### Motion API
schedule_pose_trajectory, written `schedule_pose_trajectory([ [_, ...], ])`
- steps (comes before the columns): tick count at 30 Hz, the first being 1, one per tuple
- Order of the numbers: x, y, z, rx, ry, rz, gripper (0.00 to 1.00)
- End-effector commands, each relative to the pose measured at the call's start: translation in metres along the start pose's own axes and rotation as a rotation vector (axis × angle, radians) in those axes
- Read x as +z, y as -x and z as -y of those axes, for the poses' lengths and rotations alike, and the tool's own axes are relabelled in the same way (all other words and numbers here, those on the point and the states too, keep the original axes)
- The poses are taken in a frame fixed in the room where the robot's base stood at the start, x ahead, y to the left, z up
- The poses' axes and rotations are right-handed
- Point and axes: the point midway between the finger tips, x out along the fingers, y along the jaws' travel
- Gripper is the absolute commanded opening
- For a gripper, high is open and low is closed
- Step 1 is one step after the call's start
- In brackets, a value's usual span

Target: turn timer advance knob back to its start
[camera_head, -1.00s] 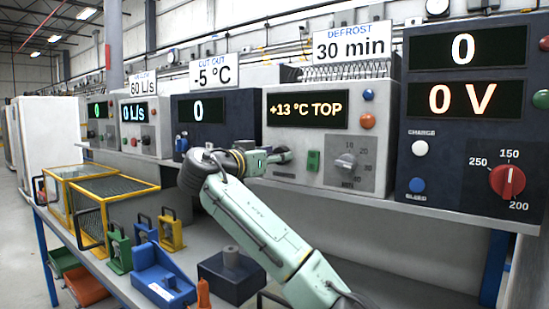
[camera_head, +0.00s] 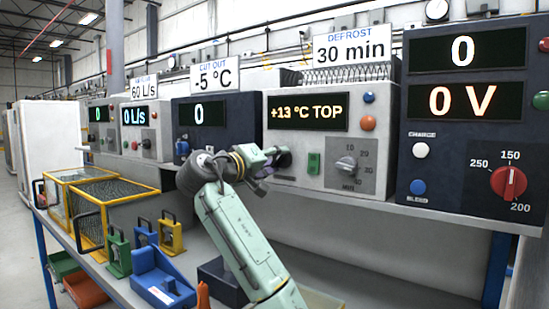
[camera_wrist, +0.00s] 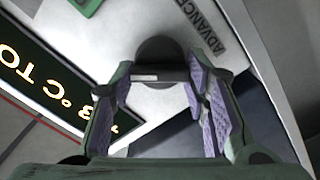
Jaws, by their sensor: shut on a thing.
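The timer advance knob (camera_wrist: 158,50) is a dark round knob on the pale defrost panel, beside the printed ADVANCE label (camera_wrist: 200,25). Its bar carries a short white mark. My gripper (camera_wrist: 160,82) is shut on this knob, with a purple-padded finger at each side of the bar. In the head view my gripper (camera_head: 268,168) reaches the lower left of the defrost unit (camera_head: 325,178), and the knob (camera_head: 284,158) shows dark just beyond the fingers. The fingers hide part of the knob.
A grey minute dial (camera_head: 346,166) and green switch (camera_head: 314,163) sit to the right of the knob. The display (camera_head: 307,111) reads +13 °C TOP. The dark charging unit (camera_head: 450,165) stands at the right. Yellow mesh boxes (camera_head: 105,195) and a blue holder (camera_head: 160,280) occupy the lower bench.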

Motion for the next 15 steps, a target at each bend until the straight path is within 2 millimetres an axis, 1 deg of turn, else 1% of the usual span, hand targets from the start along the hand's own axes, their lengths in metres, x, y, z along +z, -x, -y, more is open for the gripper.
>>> schedule_pose_trajectory([
  [15,-0.0011,0.0005,0.0011,-0.001,0.472,-0.002,0.14],
])
